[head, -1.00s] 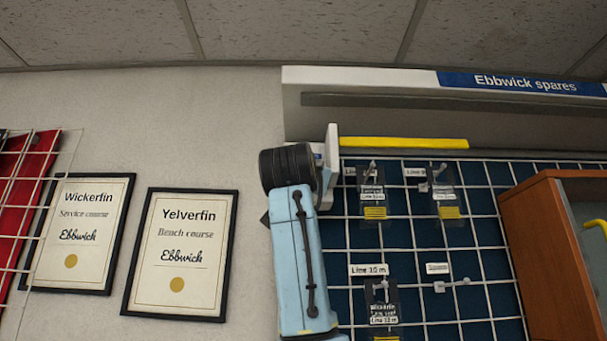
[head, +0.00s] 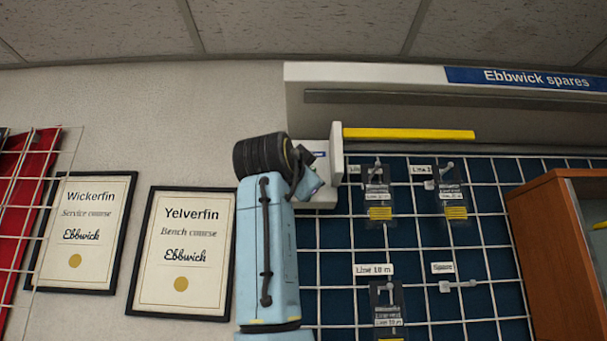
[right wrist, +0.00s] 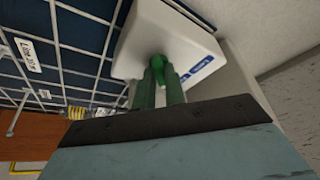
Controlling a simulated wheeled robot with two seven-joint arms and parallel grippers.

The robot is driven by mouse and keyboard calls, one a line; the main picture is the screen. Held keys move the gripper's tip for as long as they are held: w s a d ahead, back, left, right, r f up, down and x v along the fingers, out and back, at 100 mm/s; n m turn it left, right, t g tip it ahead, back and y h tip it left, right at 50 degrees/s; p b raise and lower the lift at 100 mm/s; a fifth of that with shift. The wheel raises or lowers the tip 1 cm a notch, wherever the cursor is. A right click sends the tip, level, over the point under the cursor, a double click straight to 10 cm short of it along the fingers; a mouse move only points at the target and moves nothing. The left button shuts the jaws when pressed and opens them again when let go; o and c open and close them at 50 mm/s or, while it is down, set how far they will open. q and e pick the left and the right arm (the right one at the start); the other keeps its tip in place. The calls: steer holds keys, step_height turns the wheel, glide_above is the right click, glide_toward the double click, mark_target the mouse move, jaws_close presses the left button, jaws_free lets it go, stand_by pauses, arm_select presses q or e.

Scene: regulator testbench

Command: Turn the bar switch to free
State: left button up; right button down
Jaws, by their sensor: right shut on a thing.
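The white switch box (head: 337,155) sits high on the wall at the upper left of the wire grid, partly hidden by my right arm. In the right wrist view, the white box (right wrist: 140,35) carries blue labels on its right. My left gripper is in neither view.
A wire grid (head: 343,238) with hanging packets stands right of my arm. A brown cabinet (head: 548,250) is at the right. A yellow strip (head: 408,134) runs beside the box, below a white shelf front (head: 375,74). Framed certificates (head: 182,252) hang at left.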

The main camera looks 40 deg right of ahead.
steer(key=c, duration=1.7)
jaws_free()
steer(key=shift+c, duration=0.2)
steer(key=b+v, duration=0.5)
steer(key=v, duration=0.8)
steer(key=shift+s+a, duration=0.2)
steer(key=shift+d+f, duration=0.1)
steer(key=shift+f, duration=0.05)
